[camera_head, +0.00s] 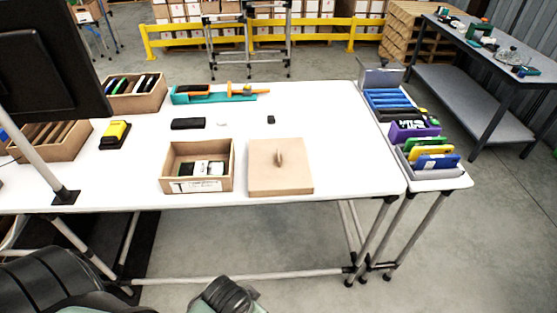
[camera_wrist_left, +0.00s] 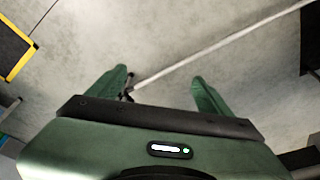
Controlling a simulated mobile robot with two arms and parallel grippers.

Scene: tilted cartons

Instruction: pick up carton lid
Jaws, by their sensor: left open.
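The carton lid (camera_head: 267,178) is a flat tan square with a small upright handle (camera_head: 279,158) in its middle. It lies on the white table near the front edge, right of the open carton (camera_head: 231,165). The carton holds black and white items and has a label on its front. My left gripper (camera_wrist_left: 160,85) shows in the left wrist view with its two green fingers spread apart, empty, over the grey floor. The lid is not in that view. In the head view dark and green parts of my own body show at the bottom, and no gripper fingers can be made out.
The white table (camera_head: 345,140) is clear right of the lid. A black case (camera_head: 188,124), a yellow device (camera_head: 115,133) and a teal and orange tool (camera_head: 205,94) lie behind. A monitor (camera_head: 45,60) stands at left, filled bins (camera_head: 415,160) at right.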

